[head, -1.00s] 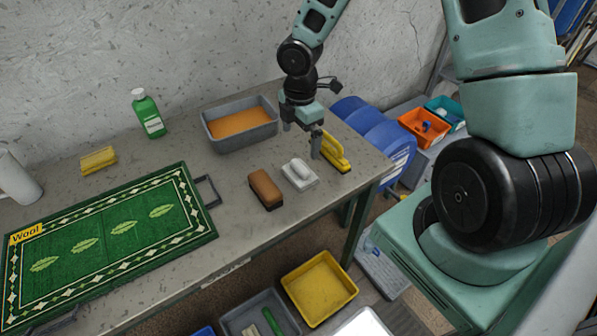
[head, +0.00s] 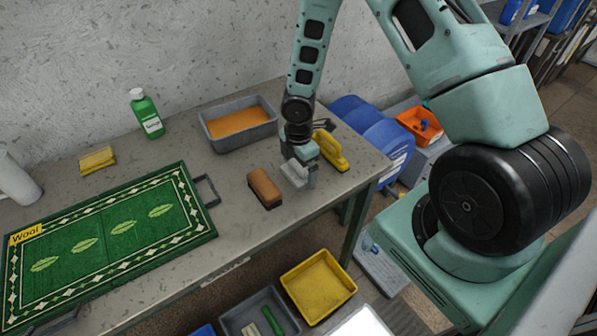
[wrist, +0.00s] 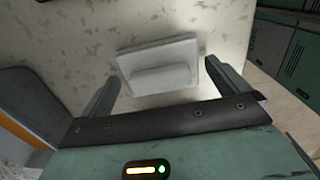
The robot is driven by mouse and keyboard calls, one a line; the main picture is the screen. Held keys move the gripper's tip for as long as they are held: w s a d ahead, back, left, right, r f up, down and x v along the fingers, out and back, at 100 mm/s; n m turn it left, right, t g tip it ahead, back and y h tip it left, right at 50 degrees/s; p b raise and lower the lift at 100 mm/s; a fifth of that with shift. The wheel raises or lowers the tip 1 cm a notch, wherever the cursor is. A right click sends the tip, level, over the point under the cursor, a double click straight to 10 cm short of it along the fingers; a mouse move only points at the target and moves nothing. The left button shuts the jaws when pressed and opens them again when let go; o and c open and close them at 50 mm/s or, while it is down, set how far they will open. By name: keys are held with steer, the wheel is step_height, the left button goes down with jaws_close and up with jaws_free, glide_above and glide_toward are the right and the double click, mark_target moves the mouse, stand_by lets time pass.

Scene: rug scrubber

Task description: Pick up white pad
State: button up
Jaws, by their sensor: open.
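The white pad (head: 294,174) lies on the grey table, between a brown brush and a yellow-handled tool. My gripper (head: 298,176) is right over it and hides part of it in the head view. In the wrist view the white pad (wrist: 160,68), with its raised grip, lies between and just beyond the two open fingers of my gripper (wrist: 160,90). The fingers stand apart on its left and right sides, and nothing is held.
The brown brush (head: 264,188) lies close on the left, and the yellow-handled tool (head: 330,150) close on the right. A grey tub (head: 238,122) of orange liquid stands behind. A green rug (head: 110,235) covers the table's left. The table edge is near in front.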

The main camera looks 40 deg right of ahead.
mark_target(298, 165)
steer(key=c, duration=0.8)
steer(key=shift+c, duration=0.2)
step_height(298, 165, up, 10)
steer(key=shift+r, duration=0.1)
steer(key=shift+o, duration=0.4)
steer(key=shift+c, duration=1)
